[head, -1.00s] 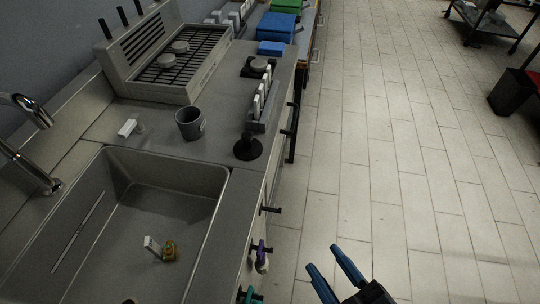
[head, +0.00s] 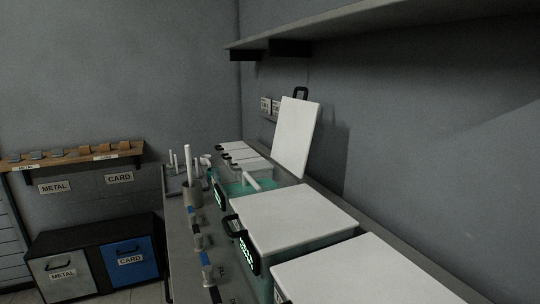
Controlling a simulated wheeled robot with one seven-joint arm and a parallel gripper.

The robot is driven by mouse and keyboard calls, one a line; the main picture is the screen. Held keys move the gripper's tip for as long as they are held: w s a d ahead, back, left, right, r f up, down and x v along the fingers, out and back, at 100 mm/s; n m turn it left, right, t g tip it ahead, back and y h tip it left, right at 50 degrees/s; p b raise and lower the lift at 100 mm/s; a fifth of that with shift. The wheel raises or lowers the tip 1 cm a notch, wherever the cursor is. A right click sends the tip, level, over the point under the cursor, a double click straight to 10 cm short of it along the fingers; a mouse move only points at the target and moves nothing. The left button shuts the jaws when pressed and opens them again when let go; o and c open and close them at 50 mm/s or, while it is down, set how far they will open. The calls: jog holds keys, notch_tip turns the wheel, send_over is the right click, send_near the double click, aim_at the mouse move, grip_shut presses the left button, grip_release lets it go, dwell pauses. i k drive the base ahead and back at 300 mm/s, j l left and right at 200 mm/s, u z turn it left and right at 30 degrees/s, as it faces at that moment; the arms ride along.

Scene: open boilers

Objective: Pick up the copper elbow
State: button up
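I cannot pick out a copper elbow in the head view. Small grey and orange-brown pieces (head: 85,151) sit on a wooden wall shelf (head: 125,155) at the left, too small to identify. One boiler stands open, with its white lid (head: 296,138) raised against the wall and teal liquid (head: 238,188) showing inside. A pale rod-like thing (head: 251,181) lies across or in that opening; I cannot tell which. My gripper is not in view.
Closed white boiler lids (head: 290,218) with black handles line the counter, with another lid (head: 365,275) nearest. METAL (head: 62,275) and CARD (head: 130,262) bins stand at lower left. A long shelf (head: 400,22) overhangs the counter.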

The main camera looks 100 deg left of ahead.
aim_at(168, 166)
jog(key=u, duration=3.45)
